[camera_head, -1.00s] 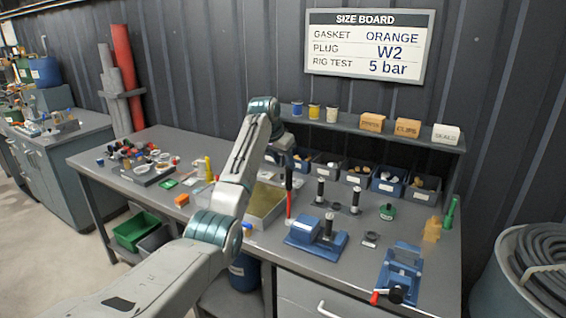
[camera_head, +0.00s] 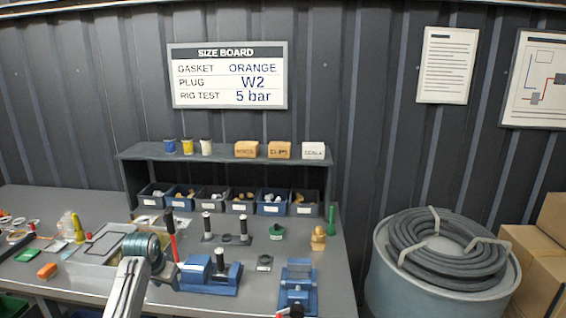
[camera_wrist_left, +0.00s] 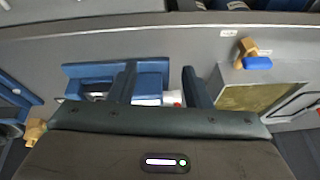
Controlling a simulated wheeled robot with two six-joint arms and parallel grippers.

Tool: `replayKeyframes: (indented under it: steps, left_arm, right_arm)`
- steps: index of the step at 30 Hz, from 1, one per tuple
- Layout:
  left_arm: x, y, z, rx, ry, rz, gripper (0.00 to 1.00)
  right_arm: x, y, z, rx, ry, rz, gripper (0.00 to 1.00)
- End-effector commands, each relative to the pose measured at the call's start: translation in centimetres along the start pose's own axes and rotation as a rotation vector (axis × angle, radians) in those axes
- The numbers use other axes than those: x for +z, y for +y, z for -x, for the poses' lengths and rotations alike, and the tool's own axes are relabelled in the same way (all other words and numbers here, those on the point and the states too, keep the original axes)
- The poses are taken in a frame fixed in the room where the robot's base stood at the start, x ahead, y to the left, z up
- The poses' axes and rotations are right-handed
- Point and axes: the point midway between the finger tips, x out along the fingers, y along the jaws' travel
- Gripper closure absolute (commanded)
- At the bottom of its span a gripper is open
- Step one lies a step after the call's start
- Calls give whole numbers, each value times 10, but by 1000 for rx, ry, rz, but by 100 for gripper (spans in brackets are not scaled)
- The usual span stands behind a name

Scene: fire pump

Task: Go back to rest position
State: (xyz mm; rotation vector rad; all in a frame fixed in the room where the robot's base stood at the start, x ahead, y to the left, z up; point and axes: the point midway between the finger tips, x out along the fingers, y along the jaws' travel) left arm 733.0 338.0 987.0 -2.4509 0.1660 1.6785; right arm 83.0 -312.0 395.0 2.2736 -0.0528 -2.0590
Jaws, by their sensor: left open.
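My left arm comes in at the lower left of the head view, in front of the bench (camera_head: 325,290). Its left gripper (camera_head: 166,272) is small and partly hidden there behind the arm's joint. In the left wrist view the two fingers of the left gripper (camera_wrist_left: 158,78) stand apart. A blue fixture shows beyond the fingers; I see nothing clearly held between them. My right gripper is in neither view.
A blue vise (camera_head: 210,275) stands close right of my left gripper, and a second blue fixture (camera_head: 298,288) farther right. A tray (camera_head: 88,262) lies left. Labelled bins (camera_head: 240,200) line the back under a shelf (camera_head: 225,152). A hose drum (camera_head: 440,280) stands right.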

Motion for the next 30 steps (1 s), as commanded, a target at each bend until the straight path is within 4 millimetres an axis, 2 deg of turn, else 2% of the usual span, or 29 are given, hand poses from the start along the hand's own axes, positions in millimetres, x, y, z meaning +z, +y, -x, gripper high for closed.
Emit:
replayKeyframes:
  steps: [1, 6, 13, 17, 21, 24, 30]
  left_arm:
    - [27, 10, -13, -5, -9, -1, 56]
    - [104, 40, -36, -25, -24, 5, 56]
    - [212, 78, -41, -43, -39, 20, 56]
    - [270, 100, -30, -49, -45, 33, 56]
    - [329, 120, -8, -54, -51, 50, 56]
    - [360, 130, 8, -57, -52, 61, 56]
    - [397, 143, 35, -60, -54, 77, 56]
  right_arm:
    - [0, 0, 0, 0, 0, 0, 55]
    - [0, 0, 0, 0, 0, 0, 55]
    - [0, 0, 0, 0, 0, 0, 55]
    - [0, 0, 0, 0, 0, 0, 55]
    - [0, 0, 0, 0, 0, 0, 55]
    - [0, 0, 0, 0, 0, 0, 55]
    - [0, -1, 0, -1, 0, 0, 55]
